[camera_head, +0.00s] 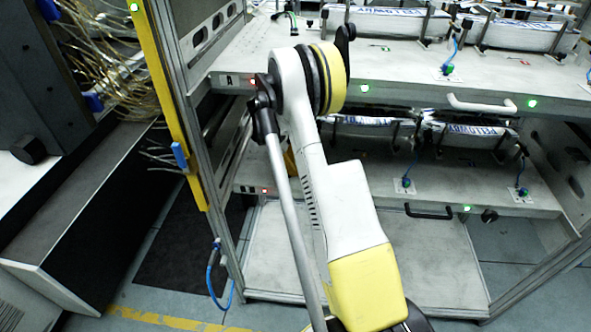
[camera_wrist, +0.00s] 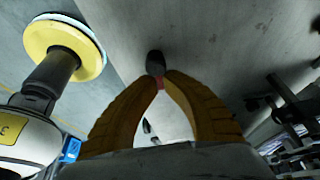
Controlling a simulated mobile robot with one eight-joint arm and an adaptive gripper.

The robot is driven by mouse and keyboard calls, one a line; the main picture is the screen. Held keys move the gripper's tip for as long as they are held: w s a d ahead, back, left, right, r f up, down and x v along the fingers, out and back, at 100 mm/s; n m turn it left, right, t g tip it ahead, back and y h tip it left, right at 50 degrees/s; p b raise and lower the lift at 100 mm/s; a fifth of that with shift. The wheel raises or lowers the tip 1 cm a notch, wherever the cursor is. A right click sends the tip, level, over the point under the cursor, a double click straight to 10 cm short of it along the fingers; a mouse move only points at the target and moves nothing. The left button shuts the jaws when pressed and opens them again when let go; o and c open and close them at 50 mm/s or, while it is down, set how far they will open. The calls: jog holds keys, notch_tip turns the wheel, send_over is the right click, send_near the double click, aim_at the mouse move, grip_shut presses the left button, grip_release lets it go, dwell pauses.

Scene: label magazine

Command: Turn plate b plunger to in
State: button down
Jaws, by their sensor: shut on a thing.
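In the wrist view my gripper (camera_wrist: 158,80) has its two orange-brown fingers drawn together at the tips on a dark plunger knob (camera_wrist: 155,62). A small red patch shows between the fingertips just below the knob. In the head view my arm hides the knob and nearly all of my gripper; only a small orange piece shows beside the arm. The lower plate (camera_head: 450,185) is a grey shelf with a red light (camera_head: 264,191) at its front left and a green light (camera_head: 467,209) further right. Which way the plunger is turned cannot be told.
The upper plate (camera_head: 400,72) carries printed stacks and a pale handle (camera_head: 482,103). The lower plate has a black handle (camera_head: 428,211) and a dark knob (camera_head: 489,215) on its front edge. A yellow post (camera_head: 168,100) and cables (camera_head: 95,45) stand left.

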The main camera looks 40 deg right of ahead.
jog(key=c, duration=1.5)
grip_release()
